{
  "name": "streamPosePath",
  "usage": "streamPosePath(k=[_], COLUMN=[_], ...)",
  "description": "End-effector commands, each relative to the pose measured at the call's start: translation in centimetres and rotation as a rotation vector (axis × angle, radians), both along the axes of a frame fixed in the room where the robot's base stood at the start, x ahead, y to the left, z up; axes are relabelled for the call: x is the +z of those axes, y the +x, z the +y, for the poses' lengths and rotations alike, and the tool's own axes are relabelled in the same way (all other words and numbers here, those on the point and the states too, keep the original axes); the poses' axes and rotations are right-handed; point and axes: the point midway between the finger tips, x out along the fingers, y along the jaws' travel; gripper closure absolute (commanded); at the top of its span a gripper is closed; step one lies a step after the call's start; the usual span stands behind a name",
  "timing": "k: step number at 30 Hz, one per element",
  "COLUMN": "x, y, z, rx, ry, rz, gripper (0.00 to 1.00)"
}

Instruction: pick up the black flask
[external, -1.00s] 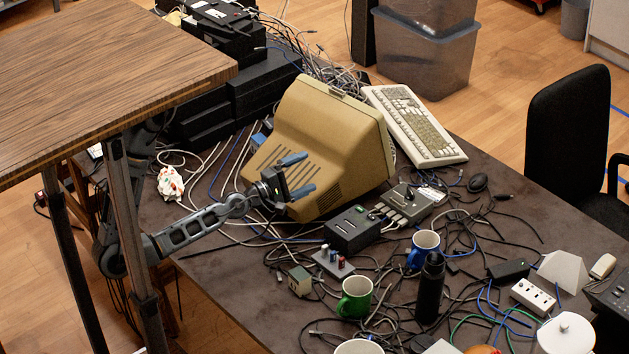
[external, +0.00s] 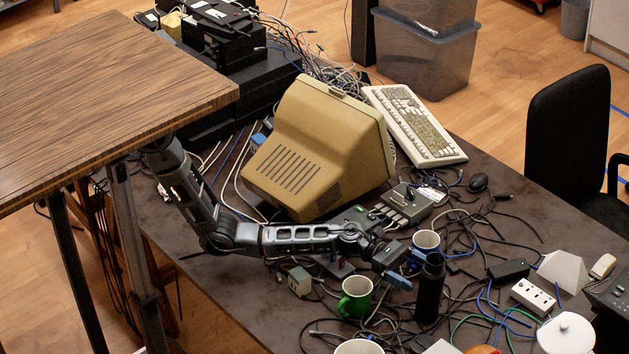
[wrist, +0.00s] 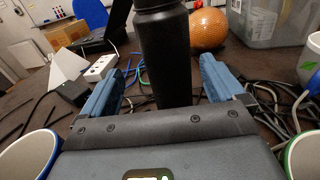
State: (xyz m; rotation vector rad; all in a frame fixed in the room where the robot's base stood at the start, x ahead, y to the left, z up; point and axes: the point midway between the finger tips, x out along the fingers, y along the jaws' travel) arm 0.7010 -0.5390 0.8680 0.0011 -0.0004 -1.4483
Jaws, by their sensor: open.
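The black flask (external: 430,288) stands upright on the dark, cluttered table in the external view. In the wrist view the flask (wrist: 164,60) rises straight ahead, between the two blue fingers, its top cut off by the frame. My gripper (external: 405,268) is open and low, just left of the flask in the external view. In the wrist view my gripper (wrist: 160,88) has its fingers spread wide, with gaps on both sides of the flask. I cannot tell how far the fingertips reach past it.
A blue mug (external: 424,245) stands close behind my gripper, and a green mug (external: 356,297) stands to its front left. Loose cables cover the table around the flask. A white power strip (external: 533,297) lies to the right. The wooden tabletop (external: 110,85) overhangs my arm at left.

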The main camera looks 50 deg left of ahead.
Motion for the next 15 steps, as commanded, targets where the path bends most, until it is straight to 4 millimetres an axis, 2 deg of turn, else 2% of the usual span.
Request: streamPosePath(k=[11, 15], x=[0.3, 0.6], y=[0.0, -0.2], z=[-3.8, -5.9], rx=[-0.005, -0.005], ry=[-0.001, 0.000], rz=[0.001, -0.001], gripper=[0.05, 0.05])
